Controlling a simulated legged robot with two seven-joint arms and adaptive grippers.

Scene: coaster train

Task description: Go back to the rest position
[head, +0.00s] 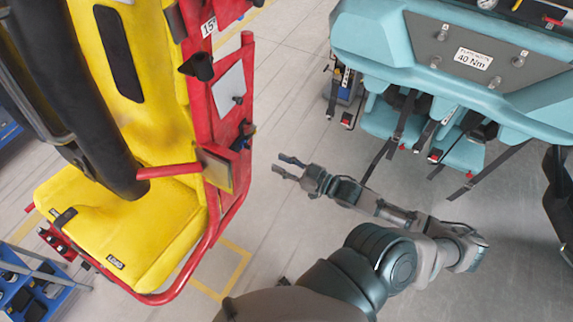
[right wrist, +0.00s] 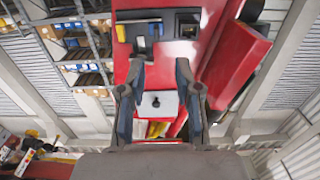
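My right gripper (head: 289,167) is in the middle of the head view, left of the teal unit and right of the red frame. Its two fingers are apart with nothing between them. In the right wrist view the open fingers (right wrist: 160,80) point at a red panel (right wrist: 170,17) with a pale plate (right wrist: 159,103) behind them. They look apart from it. My left gripper does not show in the head view.
A yellow coaster seat (head: 130,240) with a red side frame (head: 225,215) stands at the left. A teal unit (head: 380,40) with a "40 Nm" label (head: 473,58) and hanging straps is at the upper right. Blue shelving (head: 45,285) is at the lower left. Grey floor lies open between.

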